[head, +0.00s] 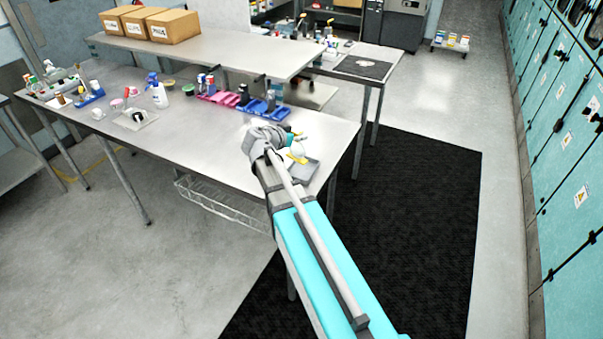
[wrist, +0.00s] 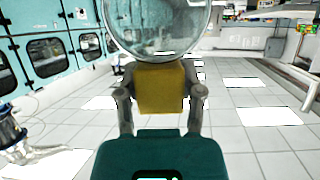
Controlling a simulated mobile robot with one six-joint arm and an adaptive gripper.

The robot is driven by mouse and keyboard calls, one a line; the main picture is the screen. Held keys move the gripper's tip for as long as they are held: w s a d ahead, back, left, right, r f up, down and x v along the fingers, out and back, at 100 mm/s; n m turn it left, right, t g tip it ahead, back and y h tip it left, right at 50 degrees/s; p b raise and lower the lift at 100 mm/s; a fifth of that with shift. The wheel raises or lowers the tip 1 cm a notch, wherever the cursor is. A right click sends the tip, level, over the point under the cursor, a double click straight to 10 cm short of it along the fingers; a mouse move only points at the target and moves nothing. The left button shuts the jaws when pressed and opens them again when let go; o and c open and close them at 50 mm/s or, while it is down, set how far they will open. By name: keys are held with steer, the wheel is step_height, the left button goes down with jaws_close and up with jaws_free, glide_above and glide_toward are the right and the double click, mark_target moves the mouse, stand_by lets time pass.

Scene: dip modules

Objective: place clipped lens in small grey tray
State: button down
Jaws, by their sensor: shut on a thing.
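My gripper (wrist: 161,97) is shut on the yellow clip (wrist: 160,85) of the clipped lens, with one finger at each side. The round clear lens (wrist: 156,28) stands beyond the clip, its far edge cut off by the frame. In the head view my gripper (head: 287,143) is over the right part of the long metal table, and the yellow clip (head: 298,158) shows small beside it. The small grey tray (head: 303,169) lies near the table's front right edge, just below the clip in the picture. My arm hides part of it. The height of the lens above the tray cannot be told.
Blue (head: 262,107) and pink (head: 217,98) racks with bottles stand behind my gripper on the table (head: 205,137). A white spray bottle (head: 160,96) and several small items stand further left. A raised shelf (head: 205,55) carries cardboard boxes. The table's front middle is clear.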

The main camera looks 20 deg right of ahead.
steer(key=s+d+m+g, duration=0.1)
steer(key=s, duration=0.6)
steer(key=shift+d+h, duration=0.25)
steer(key=shift+h, duration=0.15)
steer(key=shift+f, duration=0.1)
steer(key=w+d+f+b, duration=0.3)
steer(key=w+f+b, duration=0.6)
steer(key=w, duration=0.3)
steer(key=shift+w+d, duration=0.35)
steer(key=shift+w+d+f+b, duration=0.1)
steer(key=shift+w+f+b, duration=0.1)
steer(key=shift+f+b, duration=0.85)
steer(key=shift+w+f+b, duration=0.2)
steer(key=shift+f+b, duration=0.8)
steer(key=shift+b, duration=0.05)
